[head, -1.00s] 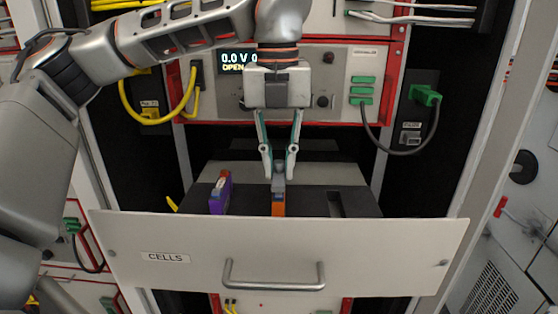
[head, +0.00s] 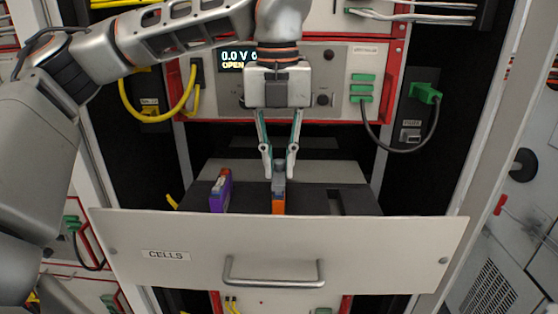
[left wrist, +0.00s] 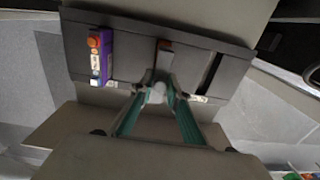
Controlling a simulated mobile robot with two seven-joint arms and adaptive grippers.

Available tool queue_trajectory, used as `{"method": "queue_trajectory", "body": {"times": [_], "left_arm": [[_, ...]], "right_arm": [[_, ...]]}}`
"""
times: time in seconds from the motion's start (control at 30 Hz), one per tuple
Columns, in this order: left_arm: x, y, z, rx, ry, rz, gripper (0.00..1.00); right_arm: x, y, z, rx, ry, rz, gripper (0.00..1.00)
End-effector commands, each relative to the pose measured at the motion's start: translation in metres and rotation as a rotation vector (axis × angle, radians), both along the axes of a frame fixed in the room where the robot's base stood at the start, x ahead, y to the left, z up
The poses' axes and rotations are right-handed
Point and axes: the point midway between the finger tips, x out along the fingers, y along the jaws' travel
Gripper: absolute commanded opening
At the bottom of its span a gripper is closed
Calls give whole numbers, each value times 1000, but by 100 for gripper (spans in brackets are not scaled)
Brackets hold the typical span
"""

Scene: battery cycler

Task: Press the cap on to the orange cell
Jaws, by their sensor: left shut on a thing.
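The orange cell (head: 278,206) stands in the middle slot of the black cell tray in the open drawer; its lower part shows in the head view. In the left wrist view only a small bit of it (left wrist: 165,44) shows past the grey cap. My left gripper (head: 279,173) points straight down over the cell. Its fingertips are shut on the grey cap (head: 279,184), which sits right at the cell's top. The cap also shows between the fingertips in the left wrist view (left wrist: 156,88). I cannot tell whether the cap is fully seated. My right gripper is not in view.
A purple cell (head: 220,192) stands in the tray's left slot. The tray's right slot (head: 335,203) is empty. The drawer front (head: 380,255), labelled CELLS, rises before the tray. Behind stands the cycler panel (head: 335,75) with a yellow cable (head: 124,108) and green connectors.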

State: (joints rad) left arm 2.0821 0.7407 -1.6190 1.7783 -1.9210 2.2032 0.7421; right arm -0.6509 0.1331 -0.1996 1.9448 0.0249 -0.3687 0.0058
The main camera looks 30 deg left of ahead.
Motion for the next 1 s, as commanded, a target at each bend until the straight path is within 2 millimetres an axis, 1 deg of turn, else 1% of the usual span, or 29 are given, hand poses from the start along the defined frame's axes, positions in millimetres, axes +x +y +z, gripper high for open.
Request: {"method": "queue_trajectory", "body": {"times": [0.6, 1.0], "left_arm": [[0, 0, -8, 0, 0, 0, 4], [0, 0, -8, 0, 0, 0, 4]], "right_arm": [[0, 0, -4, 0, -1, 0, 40], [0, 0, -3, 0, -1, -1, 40]]}}
